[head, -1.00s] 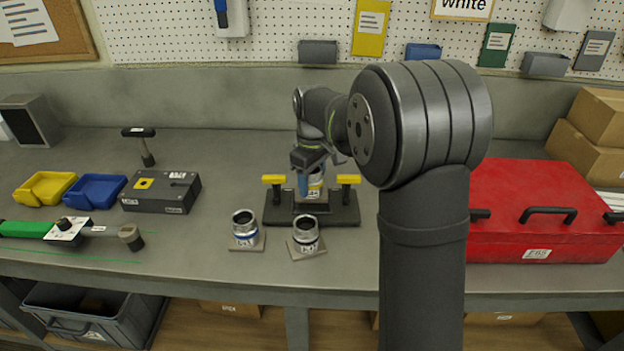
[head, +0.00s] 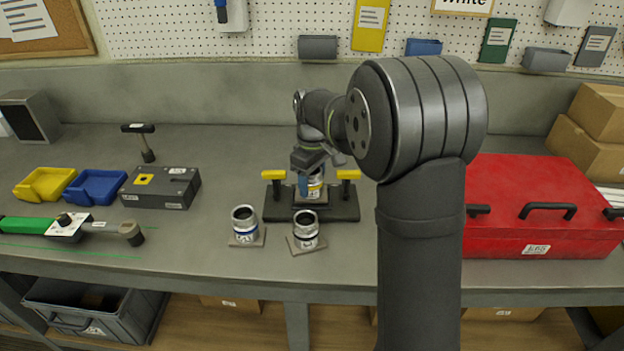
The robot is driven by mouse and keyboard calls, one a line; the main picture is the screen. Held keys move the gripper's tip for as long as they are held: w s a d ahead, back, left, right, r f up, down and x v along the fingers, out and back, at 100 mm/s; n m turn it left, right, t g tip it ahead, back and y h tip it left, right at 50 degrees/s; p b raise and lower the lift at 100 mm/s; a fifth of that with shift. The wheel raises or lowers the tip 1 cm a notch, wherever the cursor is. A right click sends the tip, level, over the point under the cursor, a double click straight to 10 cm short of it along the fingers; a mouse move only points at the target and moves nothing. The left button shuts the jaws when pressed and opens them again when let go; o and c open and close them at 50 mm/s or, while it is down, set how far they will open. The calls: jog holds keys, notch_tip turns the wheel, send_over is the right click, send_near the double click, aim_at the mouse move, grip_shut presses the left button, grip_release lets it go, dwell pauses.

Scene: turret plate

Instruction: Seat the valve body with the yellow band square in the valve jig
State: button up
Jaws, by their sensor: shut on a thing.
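The valve body with the yellow band (head: 315,186) is at the middle of the valve jig (head: 340,209), a dark plate with a yellow-topped clamp post at each side. My gripper (head: 305,184) is shut on this valve body, with a blue finger at its left side. The wrist above hides part of the body's top. The body looks upright over the jig's middle. I cannot tell at this size whether its base is flush and square.
Two other valve bodies stand on square plates in front of the jig, one with a blue band (head: 245,224) and one to its right (head: 306,229). A red toolbox (head: 540,215) is at the right. A dark box (head: 160,188) and blue tray (head: 95,187) are left.

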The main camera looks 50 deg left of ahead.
jog(key=shift+f, duration=0.65)
dwell(1.3)
jog(key=o, duration=1.5)
notch_tip(320, 180, up, 18)
jog(key=shift+f, duration=0.25)
notch_tip(320, 180, down, 18)
jog(key=shift+r, duration=0.3)
